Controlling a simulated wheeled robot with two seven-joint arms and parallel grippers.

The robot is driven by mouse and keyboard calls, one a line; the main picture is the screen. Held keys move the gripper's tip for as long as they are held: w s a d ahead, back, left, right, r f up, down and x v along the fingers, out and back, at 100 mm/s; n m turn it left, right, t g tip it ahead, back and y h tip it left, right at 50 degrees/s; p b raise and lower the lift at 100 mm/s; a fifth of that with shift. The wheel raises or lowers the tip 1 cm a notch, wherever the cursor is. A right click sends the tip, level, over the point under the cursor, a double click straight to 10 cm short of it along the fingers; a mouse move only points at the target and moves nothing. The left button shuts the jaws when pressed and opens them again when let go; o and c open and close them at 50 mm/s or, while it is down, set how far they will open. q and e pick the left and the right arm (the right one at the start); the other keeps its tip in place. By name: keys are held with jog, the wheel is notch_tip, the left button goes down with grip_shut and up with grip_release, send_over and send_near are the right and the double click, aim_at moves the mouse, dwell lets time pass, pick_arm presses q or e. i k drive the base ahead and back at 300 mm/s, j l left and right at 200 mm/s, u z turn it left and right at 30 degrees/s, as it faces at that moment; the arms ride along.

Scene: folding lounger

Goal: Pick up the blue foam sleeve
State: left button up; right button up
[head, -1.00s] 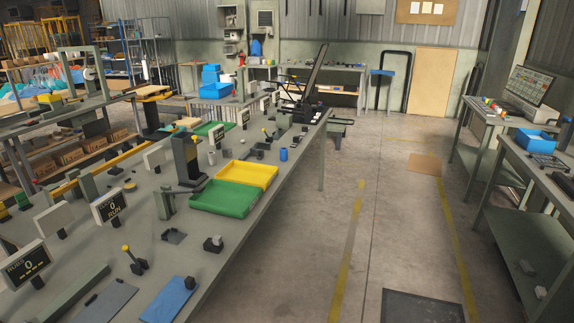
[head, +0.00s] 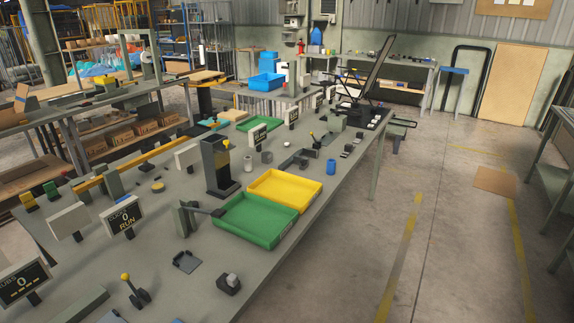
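A small upright blue cylinder (head: 331,167), which looks like the blue foam sleeve, stands on the long grey workbench (head: 258,276). It is near the bench's right edge, just beyond the yellow tray (head: 285,189). Nothing touches it that I can see. It is small in the view, so I cannot tell whether it is hollow. Neither of my grippers is in the head view.
A green tray (head: 255,218) sits in front of the yellow one. A dark upright post (head: 216,165) stands to their left. A dark folding lounger frame (head: 372,82) is at the bench's far end. The concrete floor (head: 445,235) right of the bench is open.

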aim_at(331, 167)
jog(key=i+l, duration=0.4)
jog(key=i+l+u, duration=0.1)
jog(key=i+l, duration=0.3)
jog(key=l, duration=0.2)
jog(key=i+l, duration=0.4)
jog(key=l+u, duration=0.05)
jog(key=l, duration=0.05)
